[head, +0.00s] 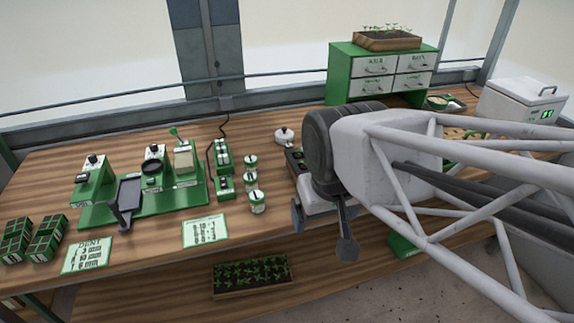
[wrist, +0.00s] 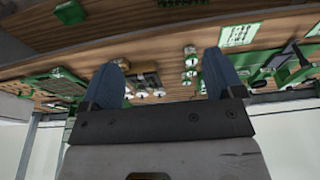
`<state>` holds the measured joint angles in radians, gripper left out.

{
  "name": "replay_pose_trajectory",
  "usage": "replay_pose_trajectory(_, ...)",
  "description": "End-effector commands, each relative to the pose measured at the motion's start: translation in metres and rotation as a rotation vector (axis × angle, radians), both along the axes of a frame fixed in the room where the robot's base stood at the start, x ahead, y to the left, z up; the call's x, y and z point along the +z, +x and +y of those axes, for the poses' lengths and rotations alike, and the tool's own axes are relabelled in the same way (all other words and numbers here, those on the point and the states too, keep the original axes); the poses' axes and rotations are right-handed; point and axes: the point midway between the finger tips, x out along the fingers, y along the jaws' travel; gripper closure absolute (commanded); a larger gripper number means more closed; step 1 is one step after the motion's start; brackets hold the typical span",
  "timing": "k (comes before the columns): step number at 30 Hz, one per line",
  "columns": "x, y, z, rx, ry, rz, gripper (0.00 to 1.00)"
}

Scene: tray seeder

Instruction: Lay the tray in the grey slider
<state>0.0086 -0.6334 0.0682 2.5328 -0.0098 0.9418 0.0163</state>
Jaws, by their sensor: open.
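Two small green, dark-celled trays (head: 33,238) stand side by side at the table's left front corner. I cannot tell which one the task means. The grey slider (head: 129,192) is a dark grey flat carriage with a handle at its front. It sits on the green seeder base (head: 97,216), and nothing shows lying in it. My gripper (head: 322,232) is open and empty over the table's front edge, well to the right of the slider and trays. Its two spread fingers show in the wrist view (wrist: 163,76), with nothing between them.
Two printed cards (head: 205,231) (head: 87,256) lie in front of the seeder. Several small labelled pots (head: 257,202) stand between seeder and gripper. A green drawer cabinet (head: 345,66) and a white box (head: 510,105) stand at the back right. Seedlings (head: 252,276) sit on the lower shelf.

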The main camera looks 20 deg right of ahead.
Motion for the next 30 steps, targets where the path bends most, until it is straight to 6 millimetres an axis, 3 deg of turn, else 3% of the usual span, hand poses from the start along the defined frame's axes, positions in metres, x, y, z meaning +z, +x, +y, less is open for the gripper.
replay_pose_trajectory(6,0.0,0.0,0.0,0.0,0.0,0.0,0.13)
replay_pose_trajectory(9,0.0,0.0,0.0,0.0,0.0,0.0,0.25)
replay_pose_trajectory(20,0.0,0.002,0.0,0.008,-0.005,0.002,0.26)
replay_pose_trajectory(26,0.001,0.015,0.004,0.077,-0.052,0.02,0.26)
replay_pose_trajectory(30,0.001,0.035,0.01,0.177,-0.118,0.044,0.26)
